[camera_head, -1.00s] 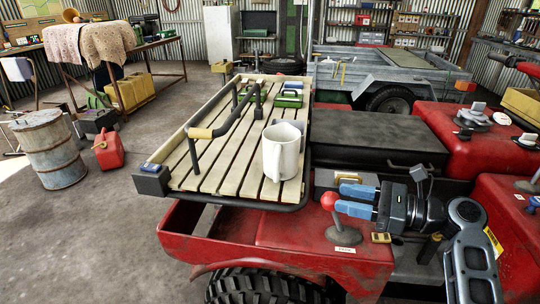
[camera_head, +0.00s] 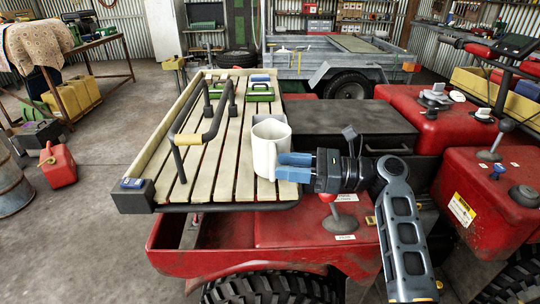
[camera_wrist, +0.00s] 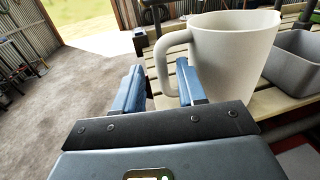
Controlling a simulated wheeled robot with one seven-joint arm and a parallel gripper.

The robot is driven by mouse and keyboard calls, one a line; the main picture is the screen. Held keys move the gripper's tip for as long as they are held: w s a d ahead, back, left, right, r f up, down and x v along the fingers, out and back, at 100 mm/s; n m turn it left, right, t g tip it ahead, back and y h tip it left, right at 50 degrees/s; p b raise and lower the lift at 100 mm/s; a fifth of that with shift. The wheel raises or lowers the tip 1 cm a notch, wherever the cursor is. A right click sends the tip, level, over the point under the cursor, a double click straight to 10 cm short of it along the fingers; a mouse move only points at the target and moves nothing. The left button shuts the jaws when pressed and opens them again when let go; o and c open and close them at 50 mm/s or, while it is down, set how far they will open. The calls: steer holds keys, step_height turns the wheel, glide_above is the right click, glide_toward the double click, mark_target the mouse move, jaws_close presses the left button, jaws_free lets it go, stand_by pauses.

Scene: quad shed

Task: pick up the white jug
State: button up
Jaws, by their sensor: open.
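The white jug (camera_head: 264,150) stands upright on the slatted wooden rack at its right front part. In the wrist view the jug (camera_wrist: 236,55) is close ahead, its handle (camera_wrist: 161,62) facing left. My gripper (camera_head: 294,167) is open, its blue fingers at the jug's lower right side in the head view. In the wrist view the gripper (camera_wrist: 158,82) has the handle's outer curve in line with the gap between its fingertips, and the right finger overlaps part of the handle. I cannot tell whether they touch.
A grey open container (camera_wrist: 296,62) stands right beside the jug. The slatted rack (camera_head: 222,168) carries a bent black bar with a tan grip (camera_head: 188,139) and green-handled items (camera_head: 260,92). A black flat box (camera_head: 345,117) lies right of the rack. A red lever knob (camera_head: 328,197) is below my gripper.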

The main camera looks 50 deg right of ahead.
mark_target(273, 163)
steer(key=shift+x, duration=1.9)
steer(key=shift+d, duration=0.1)
steer(key=shift+c, duration=0.4)
jaws_close()
